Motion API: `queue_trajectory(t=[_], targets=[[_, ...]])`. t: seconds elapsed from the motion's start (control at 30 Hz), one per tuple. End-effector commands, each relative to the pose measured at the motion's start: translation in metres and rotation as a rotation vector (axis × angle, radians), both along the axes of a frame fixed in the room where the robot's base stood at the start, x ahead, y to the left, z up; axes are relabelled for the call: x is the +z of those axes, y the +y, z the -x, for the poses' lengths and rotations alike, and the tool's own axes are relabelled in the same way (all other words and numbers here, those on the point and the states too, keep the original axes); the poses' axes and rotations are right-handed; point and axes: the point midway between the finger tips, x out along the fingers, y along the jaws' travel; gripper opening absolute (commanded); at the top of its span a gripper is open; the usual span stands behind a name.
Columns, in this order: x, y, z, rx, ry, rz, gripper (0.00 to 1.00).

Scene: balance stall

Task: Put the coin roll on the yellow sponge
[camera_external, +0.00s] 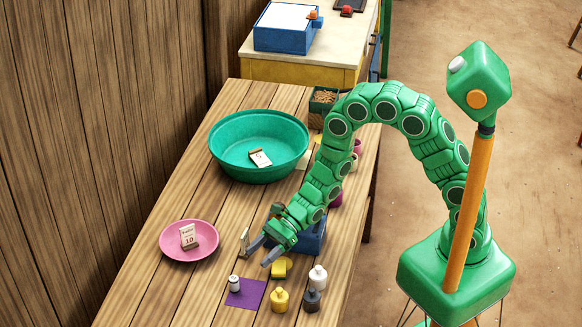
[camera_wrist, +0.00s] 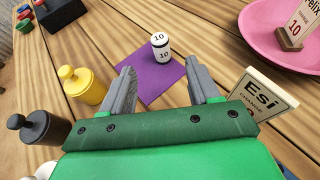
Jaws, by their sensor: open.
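A small white cylinder marked 10, with a dark band, looks like the coin roll (camera_external: 234,282). It stands upright on a purple mat (camera_external: 245,297); the wrist view shows the roll (camera_wrist: 160,45) just beyond my fingertips. My gripper (camera_external: 260,253) is open and empty, low over the table; in the wrist view its fingers (camera_wrist: 160,70) point toward the roll without touching it. A yellow block with a dark green layer, seemingly the yellow sponge (camera_external: 280,268), lies right of my gripper in the external view. I cannot make it out in the wrist view.
Yellow (camera_external: 279,300), dark grey (camera_external: 312,300) and white (camera_external: 318,277) weights stand beside the sponge. An "Esi" sign (camera_wrist: 258,95) stands close to my right finger. A pink plate (camera_external: 175,248), teal bowl (camera_external: 228,160) and blue box (camera_external: 312,238) are nearby. Bare planks surround the mat's left side.

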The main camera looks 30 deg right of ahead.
Motion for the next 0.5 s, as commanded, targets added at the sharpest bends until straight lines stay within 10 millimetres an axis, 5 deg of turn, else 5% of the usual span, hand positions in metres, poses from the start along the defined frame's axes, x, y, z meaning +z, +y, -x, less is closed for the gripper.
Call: queue_trajectory(t=[0.33, 0.5], targets=[[0.002, -0.003, 0.0, 0.003, -0.002, -0.001, 0.61], [0.018, -0.009, 0.001, 0.037, -0.032, -0.019, 0.61]])
